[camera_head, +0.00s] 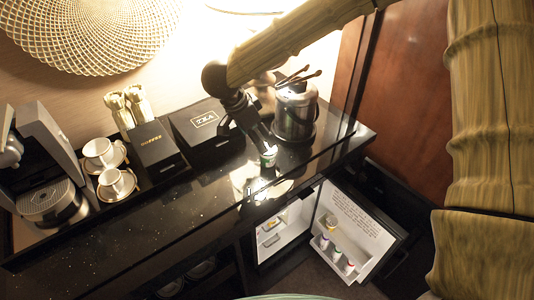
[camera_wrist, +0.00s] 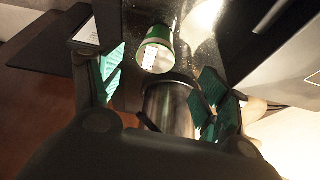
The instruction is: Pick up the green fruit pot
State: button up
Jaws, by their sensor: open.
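The green fruit pot (camera_head: 268,157), a small green and white cup, stands on the black glossy counter in front of the metal ice bucket. In the wrist view the pot (camera_wrist: 156,49) shows between and beyond the fingertips, with a white label on its side. My gripper (camera_head: 262,138) is just above and beside the pot in the head view, and partly hides it. I see no contact with the pot.
The metal ice bucket (camera_head: 296,112) with tongs stands close behind the pot. A black tea box (camera_head: 208,127), a coffee box (camera_head: 157,148), cups and a coffee machine (camera_head: 47,170) line the counter to the left. The minibar fridge door (camera_head: 352,228) hangs open below.

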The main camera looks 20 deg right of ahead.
aim_at(268, 148)
jog(key=shift+x, duration=0.75)
jog(key=p+x, duration=0.1)
jog(key=x, duration=0.1)
jog(key=p+x, duration=0.1)
jog(key=shift+s+d+f, duration=0.15)
jog(key=shift+d+f, duration=0.1)
jog(key=shift+d, duration=0.25)
jog(key=shift+d+f, duration=0.15)
jog(key=shift+f, duration=0.45)
jog(key=c, duration=1.2)
